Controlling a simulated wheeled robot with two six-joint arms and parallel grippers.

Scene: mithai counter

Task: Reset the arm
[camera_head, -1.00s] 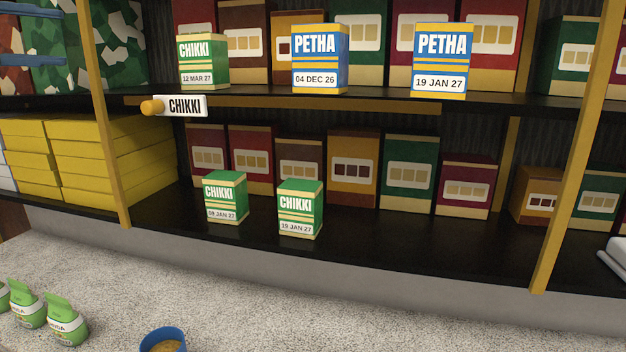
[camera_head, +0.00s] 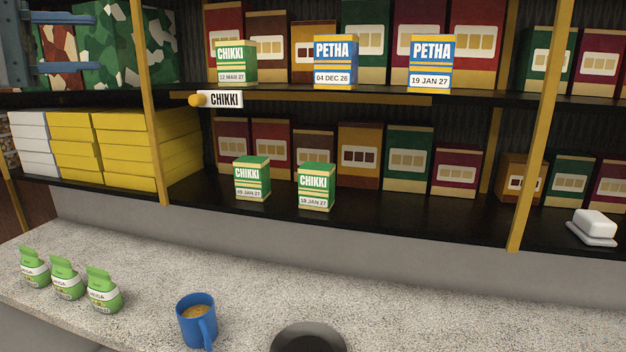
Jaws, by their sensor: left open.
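My left gripper (camera_head: 97,43) is at the upper left of the head view. Its two blue-grey fingers point right, one above the other, with a wide gap between them. It is open and nothing shows between the fingers. It is in front of the upper shelf's camouflage-patterned boxes (camera_head: 130,60); I cannot tell how near. My right gripper is out of view.
Green pouches (camera_head: 103,290) and a blue mug (camera_head: 197,322) stand on the counter (camera_head: 130,250). A white butter dish (camera_head: 594,225) sits far right.

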